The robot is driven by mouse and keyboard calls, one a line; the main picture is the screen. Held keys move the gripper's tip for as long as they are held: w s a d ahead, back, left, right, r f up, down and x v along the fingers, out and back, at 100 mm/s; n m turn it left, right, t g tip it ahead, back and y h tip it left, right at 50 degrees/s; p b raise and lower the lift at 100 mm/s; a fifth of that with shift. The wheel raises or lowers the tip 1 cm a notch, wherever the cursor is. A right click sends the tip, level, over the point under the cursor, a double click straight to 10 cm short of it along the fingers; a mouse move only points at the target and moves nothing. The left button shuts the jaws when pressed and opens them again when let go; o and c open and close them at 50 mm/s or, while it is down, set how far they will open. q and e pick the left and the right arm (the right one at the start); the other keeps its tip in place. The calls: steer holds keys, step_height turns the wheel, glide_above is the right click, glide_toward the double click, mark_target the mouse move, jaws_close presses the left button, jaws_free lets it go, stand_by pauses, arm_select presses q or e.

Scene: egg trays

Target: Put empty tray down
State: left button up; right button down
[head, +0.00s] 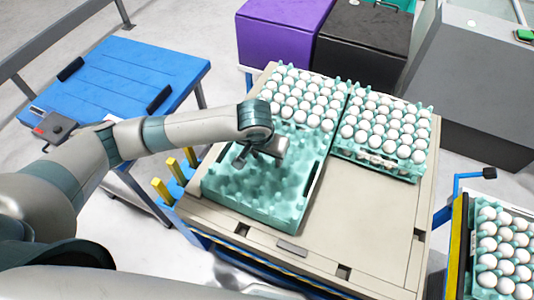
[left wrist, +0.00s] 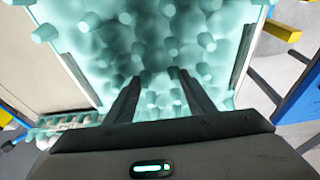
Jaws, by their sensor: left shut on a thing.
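The empty tray (head: 265,215) is teal with rows of pegs and holds no eggs. It lies over the near left part of the beige table (head: 350,235), in front of a full egg tray. I cannot tell whether its underside touches the table. My left gripper (head: 258,158) is over the tray's middle, shut on the tray. In the left wrist view the two dark fingers (left wrist: 157,78) reach down among the pegs of the tray (left wrist: 90,45); the exact grip point is hidden. My right gripper is not in view.
Two full egg trays, left (head: 301,100) and right (head: 383,134), stand at the table's back. The near right tabletop is bare. A blue table (head: 130,75) is at left, purple (head: 283,30) and black (head: 362,42) boxes behind, more eggs (head: 505,250) at far right.

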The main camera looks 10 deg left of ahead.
arm_select(q)
steer(key=shift+f, duration=0.1)
steer(key=o, duration=1.5)
steer(key=b+v, duration=0.1)
steer(key=v, duration=1.1)
steer(key=shift+w, duration=0.1)
